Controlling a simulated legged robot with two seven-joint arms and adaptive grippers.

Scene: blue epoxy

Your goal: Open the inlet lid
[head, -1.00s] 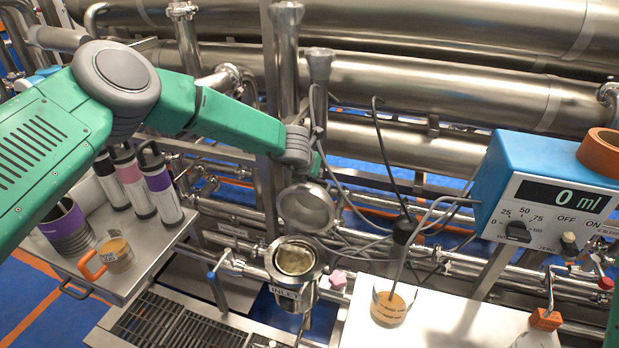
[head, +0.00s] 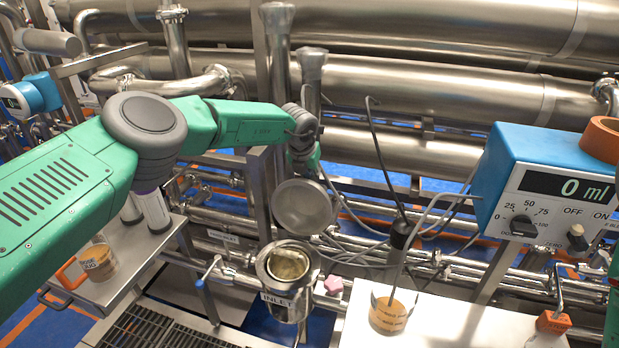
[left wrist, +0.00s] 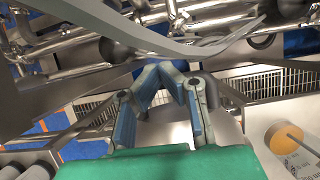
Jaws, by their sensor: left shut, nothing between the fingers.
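The inlet lid (head: 301,206) is a round steel disc in the middle of the head view. It stands raised, its round face towards me, above and behind the open inlet (head: 288,266). The inlet is a steel cup labelled INLET, with a pale inside. My left arm reaches in from the left and ends just above and behind the lid; its fingertips are hidden there in the head view. In the left wrist view my left gripper (left wrist: 168,76) is shut and empty, its blue-padded fingers meeting at the tips. Contact with the lid cannot be told. My right gripper is out of view.
A blue dosing box (head: 545,185) reading 0 ml stands at the right. A beaker of amber liquid (head: 390,312) with a tube stands on the white bench. A jug (head: 98,262) stands on the left shelf. Steel pipes (head: 400,75) fill the back.

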